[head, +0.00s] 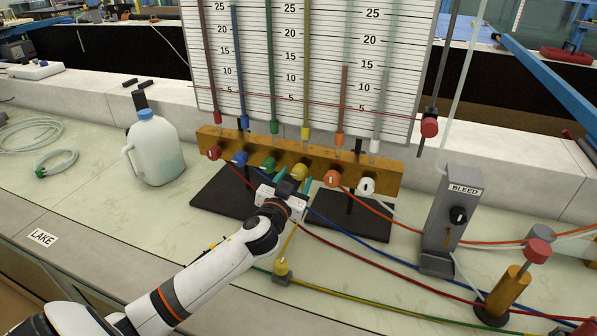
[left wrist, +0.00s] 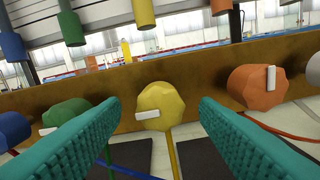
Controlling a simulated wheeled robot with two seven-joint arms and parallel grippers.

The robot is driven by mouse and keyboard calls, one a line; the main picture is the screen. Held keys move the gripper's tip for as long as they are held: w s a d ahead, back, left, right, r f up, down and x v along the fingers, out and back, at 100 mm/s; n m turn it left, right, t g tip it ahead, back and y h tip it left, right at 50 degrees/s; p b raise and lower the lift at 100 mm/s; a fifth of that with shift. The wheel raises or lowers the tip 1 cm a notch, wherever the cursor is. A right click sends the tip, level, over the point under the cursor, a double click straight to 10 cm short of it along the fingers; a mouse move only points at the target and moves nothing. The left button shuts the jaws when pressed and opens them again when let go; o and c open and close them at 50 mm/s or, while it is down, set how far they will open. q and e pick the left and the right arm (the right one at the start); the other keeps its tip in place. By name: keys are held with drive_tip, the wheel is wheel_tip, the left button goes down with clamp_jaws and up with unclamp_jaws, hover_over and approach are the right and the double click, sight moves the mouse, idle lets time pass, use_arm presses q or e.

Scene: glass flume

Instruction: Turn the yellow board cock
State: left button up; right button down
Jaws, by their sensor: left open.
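The yellow board cock (head: 299,171) is a faceted knob on the front of the wooden manifold bar (head: 385,180), under the yellow tube. In the left wrist view the yellow cock (left wrist: 162,104) sits centred ahead, its white pointer bar lying nearly level, toward the left. My left gripper (head: 292,182) is in front of the bar at this cock. Its teal fingers (left wrist: 153,140) are open, one on each side of the cock's line, with the cock beyond their tips. Nothing is between them. My right gripper is not in view.
The green cock (left wrist: 68,115) and orange cock (left wrist: 258,87) flank the yellow one closely. Red, blue and white cocks share the bar. A grey bleed post (head: 452,220) stands right, a jug (head: 155,150) left. Coloured hoses cross the bench below.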

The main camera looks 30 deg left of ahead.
use_arm(q)
drive_tip(key=shift+x, duration=1.05)
drive_tip(key=shift+w, duration=0.4)
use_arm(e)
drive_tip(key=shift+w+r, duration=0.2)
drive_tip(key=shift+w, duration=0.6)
use_arm(q)
drive_tip(key=shift+c, duration=0.5)
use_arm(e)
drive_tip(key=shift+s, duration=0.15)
use_arm(q)
drive_tip(key=c, duration=0.9)
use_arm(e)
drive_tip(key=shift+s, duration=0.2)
